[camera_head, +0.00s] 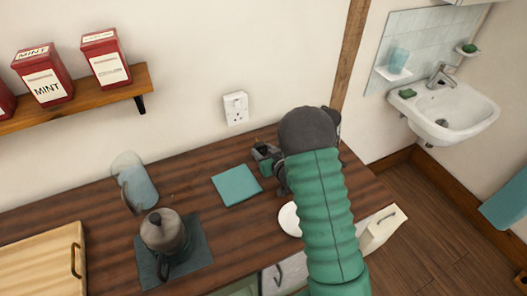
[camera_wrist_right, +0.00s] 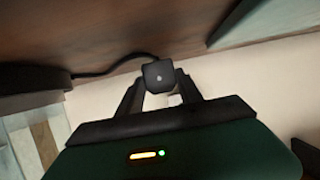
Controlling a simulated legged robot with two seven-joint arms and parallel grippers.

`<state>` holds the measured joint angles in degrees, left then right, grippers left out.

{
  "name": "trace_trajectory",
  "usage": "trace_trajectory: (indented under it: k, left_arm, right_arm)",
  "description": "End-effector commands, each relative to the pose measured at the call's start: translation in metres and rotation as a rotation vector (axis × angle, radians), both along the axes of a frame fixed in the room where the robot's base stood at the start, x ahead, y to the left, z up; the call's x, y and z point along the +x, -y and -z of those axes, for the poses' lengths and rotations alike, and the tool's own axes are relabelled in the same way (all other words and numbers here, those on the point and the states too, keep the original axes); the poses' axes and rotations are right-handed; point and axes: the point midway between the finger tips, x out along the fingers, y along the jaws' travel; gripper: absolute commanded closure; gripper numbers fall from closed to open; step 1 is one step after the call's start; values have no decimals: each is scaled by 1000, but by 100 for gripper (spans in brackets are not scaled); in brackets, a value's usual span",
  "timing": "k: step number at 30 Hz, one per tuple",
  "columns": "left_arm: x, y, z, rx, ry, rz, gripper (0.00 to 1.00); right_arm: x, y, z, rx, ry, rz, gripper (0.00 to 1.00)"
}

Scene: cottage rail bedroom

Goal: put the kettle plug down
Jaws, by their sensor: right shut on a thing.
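My right gripper (camera_wrist_right: 160,84) is shut on the black kettle plug (camera_wrist_right: 158,73), which sits between its two fingers in the wrist view. A black cable (camera_wrist_right: 105,70) runs from the plug to a dark flat object (camera_wrist_right: 30,88) at the left. In the head view the right gripper (camera_head: 265,156) is low over the back of the dark wooden counter, partly hidden by my green arm; the plug cannot be made out there. A grey lidded pot (camera_head: 163,232) stands on a dark teal mat (camera_head: 200,262). My left gripper is not in view.
A white wall socket (camera_head: 236,108) is above the counter (camera_head: 105,212). A teal square (camera_head: 237,186) lies left of the gripper. A clear jug (camera_head: 140,185), a wooden board (camera_head: 45,262) and a white round dish (camera_head: 290,219) are also on the counter. Bare wood lies between jug and square.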

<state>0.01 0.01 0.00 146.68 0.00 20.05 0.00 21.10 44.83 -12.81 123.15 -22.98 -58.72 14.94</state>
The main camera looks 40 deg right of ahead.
Motion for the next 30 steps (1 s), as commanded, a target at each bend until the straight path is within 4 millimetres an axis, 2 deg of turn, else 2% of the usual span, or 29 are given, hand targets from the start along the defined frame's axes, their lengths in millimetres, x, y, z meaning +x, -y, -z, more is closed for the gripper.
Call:
trace_trajectory:
  k: [8,9,14,22,26,27,30]
  left_arm:
    - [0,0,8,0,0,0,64]
    - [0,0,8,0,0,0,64]
    - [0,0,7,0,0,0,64]
    - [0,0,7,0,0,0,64]
    - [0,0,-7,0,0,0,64]
    - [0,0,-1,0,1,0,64]
    - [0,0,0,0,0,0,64]
  right_arm:
    - [0,0,9,0,0,1,97]
    - [0,0,9,0,0,1,56]
    - [0,0,8,0,0,1,35]
    - [0,0,7,0,0,0,35]
    - [0,0,-8,-1,1,0,35]
    - [-7,-1,-5,0,0,1,35]
    - [-30,-6,-13,1,0,4,35]
